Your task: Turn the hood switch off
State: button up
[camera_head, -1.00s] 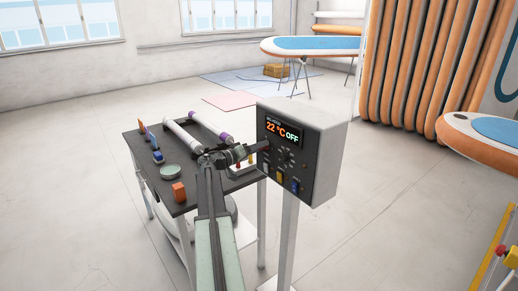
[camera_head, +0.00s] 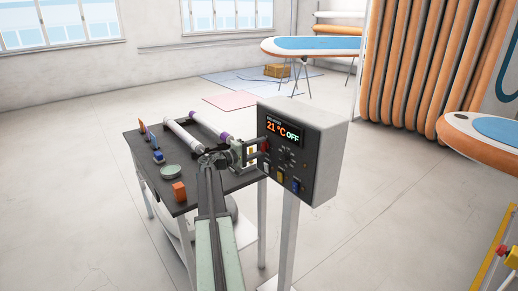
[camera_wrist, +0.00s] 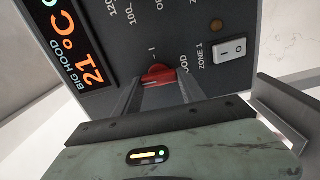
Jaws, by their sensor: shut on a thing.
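The control box (camera_head: 325,150) stands on a post, with a dark front panel and a lit display (camera_head: 283,131) reading 21 °C OFF. The display's label in the wrist view reads BIG HOOD. A red rotary switch (camera_wrist: 158,74) sits on the panel, with a partly hidden label ending in "OOD" beside it; it also shows in the head view (camera_head: 265,145). My gripper (camera_wrist: 160,86) is shut on this red switch, one finger on each side. The fingers partly cover the lettering around it.
A white rocker switch (camera_wrist: 231,48) marked ZONE 1 is close to my gripper. Yellow (camera_head: 280,173) and blue (camera_head: 295,186) switches are lower on the panel. A dark table (camera_head: 190,195) with rolls, a round dish and an orange block (camera_head: 179,192) stands left of the box.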

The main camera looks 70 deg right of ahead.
jog(key=shift+w+d+r+n, duration=0.1)
jog(key=shift+w+n, duration=0.05)
jog(key=shift+n, duration=0.25)
jog(key=o, duration=1.4)
jog(key=shift+c, duration=0.2)
jog(key=v, duration=0.8)
